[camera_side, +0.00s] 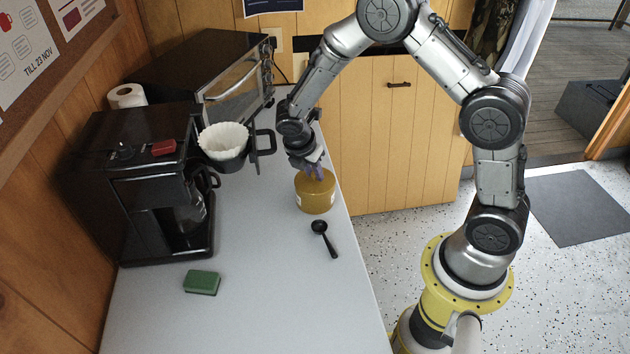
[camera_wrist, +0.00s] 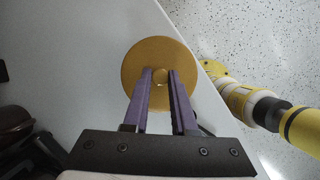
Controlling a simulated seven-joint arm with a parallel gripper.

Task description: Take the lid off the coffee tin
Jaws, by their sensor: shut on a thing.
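The coffee tin (camera_side: 316,200) is a squat golden-yellow cylinder standing upright on the grey counter, near its right edge. Its round golden lid (camera_wrist: 160,52) is seen from above in the wrist view, with a small knob (camera_wrist: 160,77) at its middle. My gripper (camera_side: 315,173) points down at the top of the tin. In the wrist view its two purple fingers (camera_wrist: 160,73) are closed on the knob from either side. The lid appears to sit on the tin; the side view is too small to show any gap between them.
A black spoon (camera_side: 323,238) lies just in front of the tin. A filter holder with a white paper filter (camera_side: 224,142), a coffee maker (camera_side: 150,185) and an oven (camera_side: 225,85) stand to the left. A green sponge (camera_side: 202,282) lies at the front. The counter's middle (camera_side: 255,230) is clear.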

